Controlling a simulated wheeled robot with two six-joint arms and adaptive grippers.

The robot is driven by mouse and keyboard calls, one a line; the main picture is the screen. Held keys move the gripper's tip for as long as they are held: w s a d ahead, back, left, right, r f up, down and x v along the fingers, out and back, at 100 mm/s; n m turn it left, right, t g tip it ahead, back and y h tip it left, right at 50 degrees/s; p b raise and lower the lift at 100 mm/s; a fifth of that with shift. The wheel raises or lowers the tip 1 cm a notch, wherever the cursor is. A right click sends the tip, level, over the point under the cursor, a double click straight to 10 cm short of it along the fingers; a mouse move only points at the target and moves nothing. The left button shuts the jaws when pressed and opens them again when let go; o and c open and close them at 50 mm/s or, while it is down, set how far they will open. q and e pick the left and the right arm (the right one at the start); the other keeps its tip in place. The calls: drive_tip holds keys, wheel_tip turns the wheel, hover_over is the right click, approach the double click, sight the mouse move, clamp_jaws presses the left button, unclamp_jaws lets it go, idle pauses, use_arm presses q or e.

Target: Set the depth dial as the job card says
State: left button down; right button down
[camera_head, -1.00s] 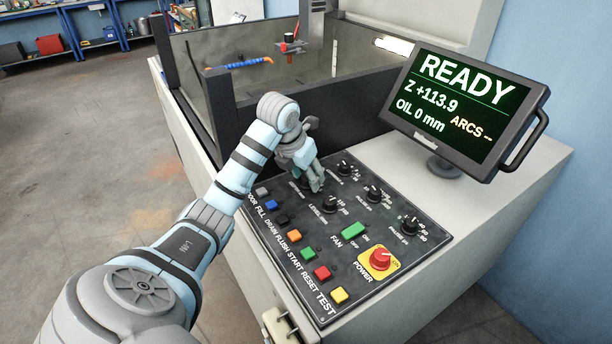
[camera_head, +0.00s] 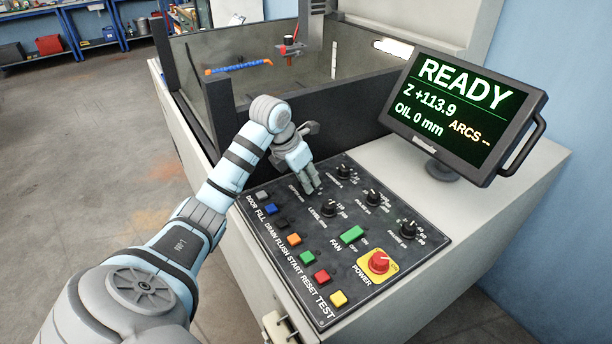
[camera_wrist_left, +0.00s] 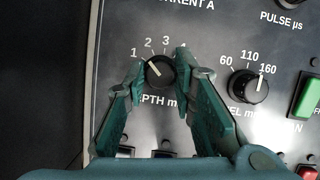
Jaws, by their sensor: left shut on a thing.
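The depth dial (camera_wrist_left: 160,71) is a round black knob with a white pointer line, in the left wrist view. Its pointer is turned to the upper left, around the 1 and 2 marks; the exact setting is hard to read. My left gripper (camera_wrist_left: 159,66) has one finger on each side of the knob and is shut on it. In the head view the left gripper (camera_head: 311,189) reaches down onto the upper left of the control panel (camera_head: 375,215), and its fingers hide the depth dial. No readable job card is in view. My right gripper is not in view.
The level dial (camera_wrist_left: 248,87) sits right of the depth dial. A green fan switch (camera_head: 352,234), a red power knob (camera_head: 379,262) and a row of coloured buttons are on the panel. The monitor (camera_head: 465,110) reads READY, Z +113.9, OIL 0 mm. The tank (camera_head: 215,115) stands behind.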

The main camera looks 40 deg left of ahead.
use_arm(q)
drive_tip(key=m, duration=0.2)
drive_tip(key=m+h+p, duration=0.1)
drive_tip(key=m, duration=0.1)
drive_tip(key=shift+a+r+m+g+h, duration=0.1)
drive_tip(key=shift+a+m+g+h, duration=0.05)
drive_tip(key=shift+m+g+h, duration=0.15)
drive_tip(key=shift+w+a+m+g+h, duration=0.1)
drive_tip(key=shift+m+g+h, duration=0.2)
drive_tip(key=shift+m, duration=0.8)
drive_tip(key=shift+m+g+h, duration=0.2)
drive_tip(key=shift+m+h, duration=0.1)
drive_tip(key=shift+m, duration=0.8)
drive_tip(key=c, duration=1.4)
unclamp_jaws()
drive_tip(key=shift+o, duration=0.2)
